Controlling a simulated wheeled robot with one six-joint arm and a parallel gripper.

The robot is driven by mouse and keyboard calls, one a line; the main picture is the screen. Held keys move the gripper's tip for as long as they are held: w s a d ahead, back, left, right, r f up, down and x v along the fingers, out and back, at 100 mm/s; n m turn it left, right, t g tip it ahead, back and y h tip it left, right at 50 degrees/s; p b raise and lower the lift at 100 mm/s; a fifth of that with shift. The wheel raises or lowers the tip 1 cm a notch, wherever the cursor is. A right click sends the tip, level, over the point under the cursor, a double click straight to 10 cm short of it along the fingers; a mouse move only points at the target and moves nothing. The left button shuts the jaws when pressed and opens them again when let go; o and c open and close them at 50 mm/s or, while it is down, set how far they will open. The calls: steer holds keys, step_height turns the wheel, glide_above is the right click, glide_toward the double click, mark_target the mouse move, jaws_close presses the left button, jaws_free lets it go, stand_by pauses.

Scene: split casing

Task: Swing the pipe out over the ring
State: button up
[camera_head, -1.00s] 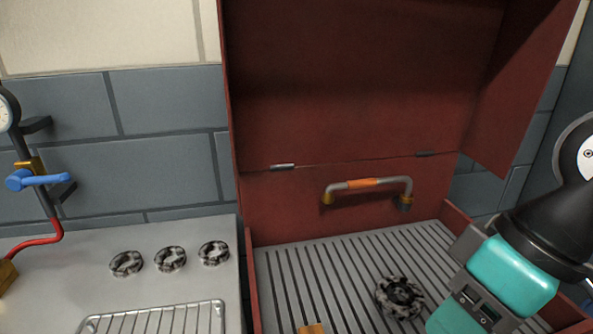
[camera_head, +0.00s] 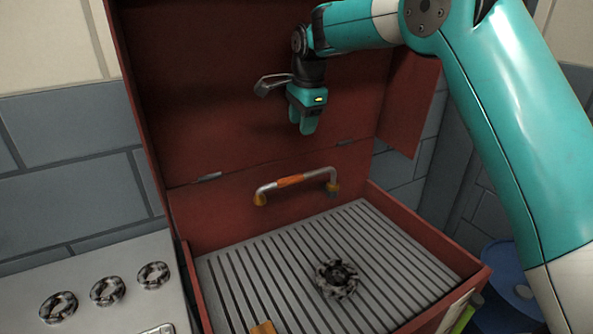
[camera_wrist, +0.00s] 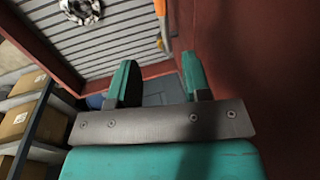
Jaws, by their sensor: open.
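The pipe (camera_head: 319,176) is a grey bent tube with an orange middle sleeve and brass-coloured ends. It sits against the red back wall of the casing, above the slatted floor. Part of its orange sleeve (camera_wrist: 162,9) shows at the top of the wrist view. The ring (camera_head: 337,278) is a dark, mottled toothed ring lying on the slats; it also shows in the wrist view (camera_wrist: 81,10). My gripper (camera_head: 303,128) is open and empty, above the pipe and apart from it, near the raised red lid. Its two teal fingers (camera_wrist: 158,84) show in the wrist view.
The red casing (camera_head: 420,228) has its lid raised behind my gripper. Several similar rings (camera_head: 107,291) lie on the grey counter at left. A small orange block (camera_head: 263,328) is at the tray's front. Shelves with boxes (camera_wrist: 22,117) stand left in the wrist view.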

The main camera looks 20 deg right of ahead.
mark_target(296, 177)
steer(key=w+f+p, duration=0.1)
steer(key=f, duration=0.4)
steer(key=w+f+p, duration=0.1)
steer(key=f, duration=0.5)
steer(key=w+f+p, duration=0.1)
steer(key=f, duration=0.5)
steer(key=shift+w+a+p, duration=0.15)
steer(key=shift+a+p, duration=0.2)
steer(key=shift+p, duration=0.05)
jaws_close()
